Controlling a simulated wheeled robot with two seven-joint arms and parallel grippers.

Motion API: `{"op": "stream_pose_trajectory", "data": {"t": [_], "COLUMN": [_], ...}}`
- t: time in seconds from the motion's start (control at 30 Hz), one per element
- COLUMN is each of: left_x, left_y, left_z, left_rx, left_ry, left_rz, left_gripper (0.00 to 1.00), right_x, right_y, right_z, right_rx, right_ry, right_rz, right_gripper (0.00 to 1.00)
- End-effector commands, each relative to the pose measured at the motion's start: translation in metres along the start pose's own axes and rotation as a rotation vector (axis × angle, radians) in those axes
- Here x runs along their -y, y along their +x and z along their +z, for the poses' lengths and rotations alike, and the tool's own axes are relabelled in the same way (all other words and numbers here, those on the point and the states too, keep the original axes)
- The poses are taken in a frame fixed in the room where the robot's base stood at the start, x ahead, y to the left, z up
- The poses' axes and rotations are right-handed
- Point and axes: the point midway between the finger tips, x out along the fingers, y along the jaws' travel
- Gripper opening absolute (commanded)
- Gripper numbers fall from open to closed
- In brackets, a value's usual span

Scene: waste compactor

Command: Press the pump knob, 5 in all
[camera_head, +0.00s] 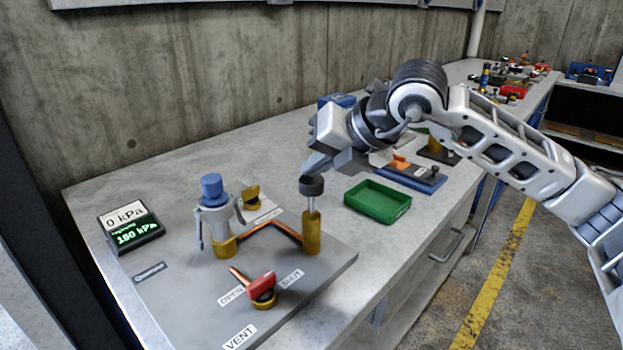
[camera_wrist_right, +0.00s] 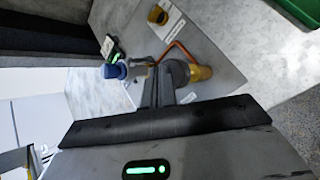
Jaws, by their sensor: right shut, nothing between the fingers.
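The pump knob (camera_head: 312,186) is a dark round cap on a thin metal rod, which rises from a brass cylinder (camera_head: 311,236) on a grey board. A length of rod shows between knob and cylinder. My right gripper (camera_head: 314,167) is shut and empty, with its fingertips just above the knob; I cannot tell whether they touch it. In the right wrist view the fingers (camera_wrist_right: 165,88) overlap the dark knob (camera_wrist_right: 179,72), with the brass cylinder (camera_wrist_right: 201,73) behind. A gauge display (camera_head: 130,227) reads 0 kPa on its white upper screen; its lower one has green digits. My left gripper is out of view.
A blue-capped grey fitting (camera_head: 213,212) stands left of the pump. A red valve handle (camera_head: 261,286) is at the board's front, near OPEN, SHUT and VENT labels. A green tray (camera_head: 377,201) lies right of the pump. A concrete wall bounds the back.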

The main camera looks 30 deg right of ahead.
Motion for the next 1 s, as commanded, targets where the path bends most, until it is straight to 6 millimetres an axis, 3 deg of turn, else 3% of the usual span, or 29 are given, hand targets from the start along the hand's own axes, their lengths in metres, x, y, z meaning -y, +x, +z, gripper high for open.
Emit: {"op": "stream_pose_trajectory", "data": {"t": [1.0], "left_x": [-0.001], "left_y": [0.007], "left_z": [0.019], "left_rx": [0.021], "left_ry": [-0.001], "left_rz": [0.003], "left_gripper": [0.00], "right_x": [0.007], "right_y": [0.010], "right_z": [-0.009], "right_rx": [-0.007], "right_ry": [0.001], "right_rz": [-0.003], "right_gripper": [0.00]}}
